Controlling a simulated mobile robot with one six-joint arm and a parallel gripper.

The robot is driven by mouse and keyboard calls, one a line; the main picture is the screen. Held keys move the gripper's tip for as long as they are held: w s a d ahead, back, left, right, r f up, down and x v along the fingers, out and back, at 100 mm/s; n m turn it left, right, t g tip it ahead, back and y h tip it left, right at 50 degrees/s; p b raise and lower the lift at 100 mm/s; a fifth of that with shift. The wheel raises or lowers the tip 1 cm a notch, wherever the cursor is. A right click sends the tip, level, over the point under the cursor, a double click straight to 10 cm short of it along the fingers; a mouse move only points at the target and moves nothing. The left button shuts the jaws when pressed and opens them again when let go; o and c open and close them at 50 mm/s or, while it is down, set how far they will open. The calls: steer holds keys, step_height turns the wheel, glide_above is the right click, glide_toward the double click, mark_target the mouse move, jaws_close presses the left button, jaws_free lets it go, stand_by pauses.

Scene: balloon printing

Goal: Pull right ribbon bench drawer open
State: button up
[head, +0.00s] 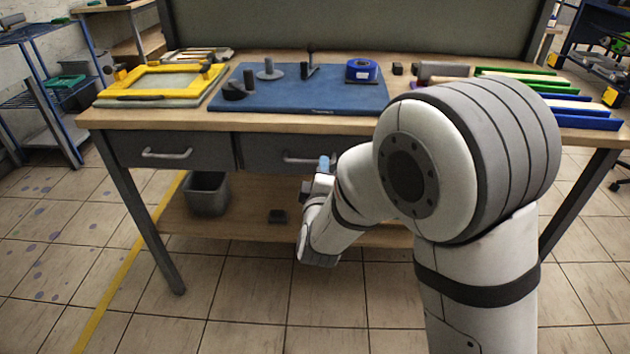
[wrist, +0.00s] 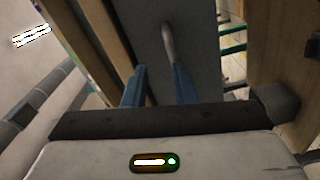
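The right ribbon bench drawer (head: 262,150) is a dark grey front under the bench top, and it looks shut. Its light metal bar handle (head: 300,158) is partly behind my arm in the head view. My gripper (head: 324,165) is at the right end of that handle, its blue fingers partly hidden by my arm. In the wrist view my gripper (wrist: 159,69) has its two blue fingers apart with nothing held. The handle (wrist: 168,42) stands out from the grey drawer front (wrist: 195,60) just beyond the fingertips, closer to the right finger. Contact cannot be told.
The left drawer (head: 150,150) looks shut. A blue mat (head: 300,97) with tools and a yellow frame (head: 128,80) lie on the wooden bench top (head: 200,118). A grey bin (head: 207,195) stands on the lower shelf (head: 240,222). The tiled floor in front is clear.

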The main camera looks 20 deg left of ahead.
mark_target(310, 162)
step_height(310, 162, down, 3)
steer(key=s+a+n+t+b, duration=0.2)
steer(key=a, duration=0.1)
steer(key=x, duration=0.7)
steer(key=shift+w+b, duration=0.25)
steer(key=shift+b, duration=0.15)
steer(key=shift+d, duration=0.1)
jaws_close()
